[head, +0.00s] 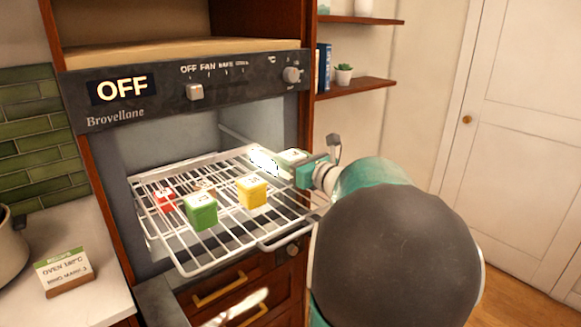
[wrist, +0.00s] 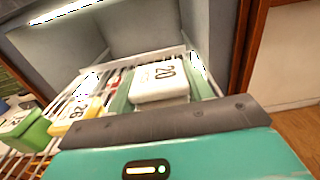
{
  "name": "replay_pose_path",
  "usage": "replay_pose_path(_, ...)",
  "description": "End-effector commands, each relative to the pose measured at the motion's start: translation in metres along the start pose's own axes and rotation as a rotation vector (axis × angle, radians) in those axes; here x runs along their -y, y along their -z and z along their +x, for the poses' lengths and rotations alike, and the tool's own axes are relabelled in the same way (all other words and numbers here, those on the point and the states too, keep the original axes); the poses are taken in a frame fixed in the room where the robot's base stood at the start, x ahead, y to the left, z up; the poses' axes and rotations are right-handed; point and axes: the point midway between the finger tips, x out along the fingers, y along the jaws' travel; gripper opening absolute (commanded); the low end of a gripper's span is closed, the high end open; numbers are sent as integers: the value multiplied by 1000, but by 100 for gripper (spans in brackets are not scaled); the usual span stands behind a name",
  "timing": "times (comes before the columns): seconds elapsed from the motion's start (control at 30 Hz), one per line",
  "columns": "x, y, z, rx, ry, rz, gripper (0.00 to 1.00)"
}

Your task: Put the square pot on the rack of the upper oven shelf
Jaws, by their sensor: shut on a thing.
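My gripper (head: 298,168) is shut on a square pot (head: 292,156) at the right side of the pulled-out wire rack (head: 183,267). In the wrist view the square pot (wrist: 160,83) has a pale, square top marked "20" and sits between my green fingers. The held pot is over the rack's right part; I cannot tell if its base touches the wires. Its lower body is mostly hidden by my gripper.
A green pot (head: 201,211), a yellow pot (head: 252,190), a red pot (head: 165,200) and a brownish one (head: 205,188) stand on the rack. The oven walls (head: 160,150) enclose its back. A counter (head: 85,295) lies left and a drawer (head: 235,290) below.

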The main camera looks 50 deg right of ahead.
Motion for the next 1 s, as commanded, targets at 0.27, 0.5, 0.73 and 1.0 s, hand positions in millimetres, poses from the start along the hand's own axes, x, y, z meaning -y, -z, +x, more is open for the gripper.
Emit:
replay_pose_path(0.27,0,27,-10,-1,8,1,24)
replay_pose_path(0.5,-1,28,-11,-1,8,1,24)
replay_pose_path(0.73,-1,29,-11,-2,8,1,73)
replay_pose_path(1.0,0,27,-10,-1,9,0,73)
